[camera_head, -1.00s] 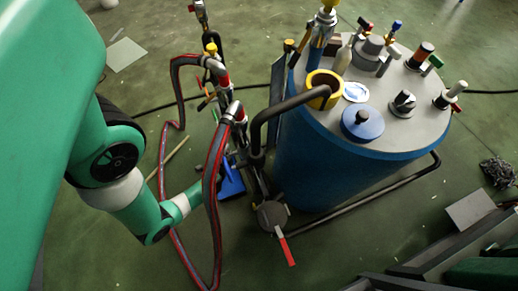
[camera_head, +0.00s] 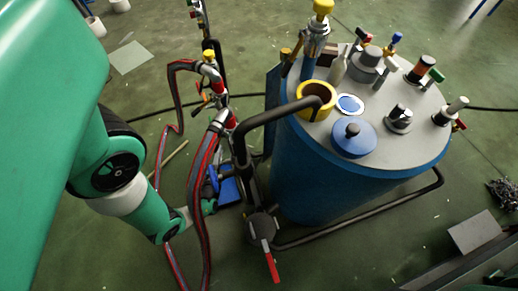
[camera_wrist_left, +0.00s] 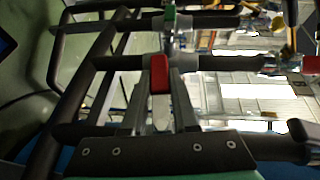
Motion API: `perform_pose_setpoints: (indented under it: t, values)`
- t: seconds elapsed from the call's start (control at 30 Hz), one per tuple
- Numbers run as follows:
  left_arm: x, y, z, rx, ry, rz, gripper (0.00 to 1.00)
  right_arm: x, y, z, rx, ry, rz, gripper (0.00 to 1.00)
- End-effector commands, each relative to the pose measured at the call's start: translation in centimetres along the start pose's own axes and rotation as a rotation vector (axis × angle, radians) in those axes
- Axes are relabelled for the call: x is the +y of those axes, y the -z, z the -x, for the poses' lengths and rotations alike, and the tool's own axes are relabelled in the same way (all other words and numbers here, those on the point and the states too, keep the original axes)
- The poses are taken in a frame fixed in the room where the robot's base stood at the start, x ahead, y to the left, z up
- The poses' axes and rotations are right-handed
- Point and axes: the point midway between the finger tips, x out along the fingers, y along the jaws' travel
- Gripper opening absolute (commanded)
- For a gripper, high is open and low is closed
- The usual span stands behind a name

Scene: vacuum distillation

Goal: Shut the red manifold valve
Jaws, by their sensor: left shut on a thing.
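In the left wrist view, my left gripper (camera_wrist_left: 158,105) has its two grey fingers closed around a red handle (camera_wrist_left: 159,73), which sits upright between the fingertips against a dark horizontal pipe (camera_wrist_left: 120,63). In the head view, my green left arm (camera_head: 155,215) reaches in from the left to the hose and pipe stand, and its gripper is largely hidden behind the red-and-grey hoses (camera_head: 211,165). Red valve parts (camera_head: 193,88) show on the stand, but I cannot tell there which one is held. My right gripper is not in view.
The blue vessel (camera_head: 310,190) with a grey lid, knobs and valves stands right of the pipes. A red lever (camera_head: 271,266) points down at its lower left. A yellow ring (camera_head: 300,108) holds a black pipe's end.

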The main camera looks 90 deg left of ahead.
Motion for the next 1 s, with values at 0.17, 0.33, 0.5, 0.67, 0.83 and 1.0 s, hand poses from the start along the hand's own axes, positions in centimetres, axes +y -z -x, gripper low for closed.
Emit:
perform_pose_setpoints:
  t: [0.17,0.33,0.5,0.67,0.83,1.0]
  values:
    - [0.01,-0.12,0.00,-0.002,0.003,-0.002,0.00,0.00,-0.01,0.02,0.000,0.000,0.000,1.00]
    - [-0.01,-0.12,0.00,-0.002,0.003,-0.002,0.00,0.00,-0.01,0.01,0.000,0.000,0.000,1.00]
    - [-0.02,-0.12,0.00,-0.002,0.003,-0.002,0.49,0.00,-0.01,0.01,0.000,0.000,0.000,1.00]
    - [-0.03,-0.11,0.00,-0.002,0.004,-0.002,0.57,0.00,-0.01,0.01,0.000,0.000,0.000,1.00]
    - [-0.04,-0.07,-0.01,-0.001,0.003,-0.001,0.57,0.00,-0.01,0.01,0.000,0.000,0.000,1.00]
    - [0.05,0.61,-0.05,0.009,-0.016,0.008,0.57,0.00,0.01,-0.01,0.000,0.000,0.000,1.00]
